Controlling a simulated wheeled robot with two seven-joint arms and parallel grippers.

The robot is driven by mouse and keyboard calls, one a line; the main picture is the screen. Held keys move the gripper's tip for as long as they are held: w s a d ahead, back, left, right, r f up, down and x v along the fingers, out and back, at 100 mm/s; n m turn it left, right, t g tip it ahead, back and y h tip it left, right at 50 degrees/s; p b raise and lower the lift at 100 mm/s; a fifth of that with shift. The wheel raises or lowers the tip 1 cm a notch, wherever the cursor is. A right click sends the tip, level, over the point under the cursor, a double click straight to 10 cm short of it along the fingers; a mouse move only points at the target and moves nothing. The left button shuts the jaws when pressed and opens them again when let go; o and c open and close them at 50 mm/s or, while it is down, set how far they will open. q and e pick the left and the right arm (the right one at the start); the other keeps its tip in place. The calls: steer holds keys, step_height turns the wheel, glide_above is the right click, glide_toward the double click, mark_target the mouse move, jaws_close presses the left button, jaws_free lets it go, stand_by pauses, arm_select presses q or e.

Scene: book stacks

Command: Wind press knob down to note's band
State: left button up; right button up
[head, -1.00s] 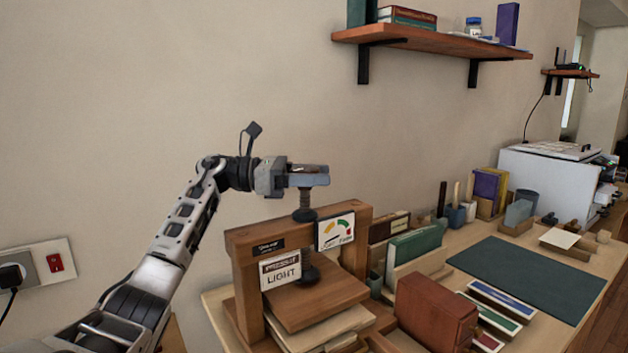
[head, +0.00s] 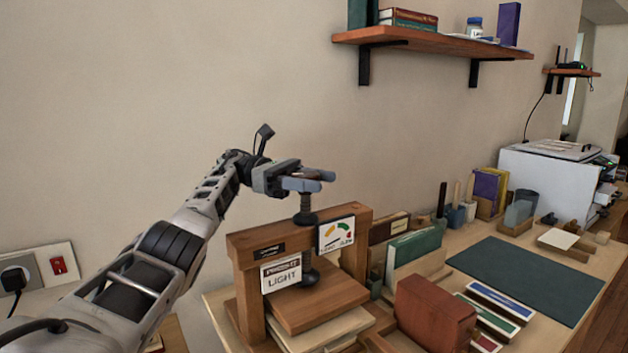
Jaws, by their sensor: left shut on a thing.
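The wooden book press (head: 246,300) stands on the bench with a dark vertical screw (head: 306,216) through its top beam. My left gripper (head: 310,180) is shut on the knob at the screw's top; its fingers hide most of the knob. A white note (head: 281,273) on the press front reads "LIGHT". A dial (head: 336,234) with coloured bands is fixed on the beam; its needle is too small to read surely. The pressing board (head: 318,298) lies under the screw, above pale boards or paper. My right gripper is not in view.
A red-brown book block (head: 435,312) and a green book (head: 413,247) stand right of the press. A dark green mat (head: 525,277) lies clear farther right. A wall shelf (head: 430,42) hangs above. A wall socket (head: 38,270) is at left.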

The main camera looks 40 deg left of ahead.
mark_target(313, 175)
arm_select(q)
steer(key=shift+a+r, duration=0.1)
steer(key=shift+r, duration=0.35)
steer(key=o, duration=1)
steer(key=shift+f, duration=0.15)
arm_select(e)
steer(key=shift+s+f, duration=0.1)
arm_select(q)
step_height(313, 175, up, 3)
steer(key=shift+s+r+b, duration=0.1)
steer(key=shift+r+b, duration=0.05)
steer(key=shift+b, duration=0.15)
steer(key=s+d+r+b, duration=0.1)
steer(key=s+d+r, duration=0.2)
steer(key=s+d+r+b, duration=0.1)
steer(key=s+d+r, duration=0.2)
steer(key=s, duration=0.1)
steer(key=s+d+r+b, duration=0.2)
steer(key=s+d+r, duration=0.1)
steer(key=shift+s+r, duration=0.35)
steer(key=shift+s, duration=0.05)
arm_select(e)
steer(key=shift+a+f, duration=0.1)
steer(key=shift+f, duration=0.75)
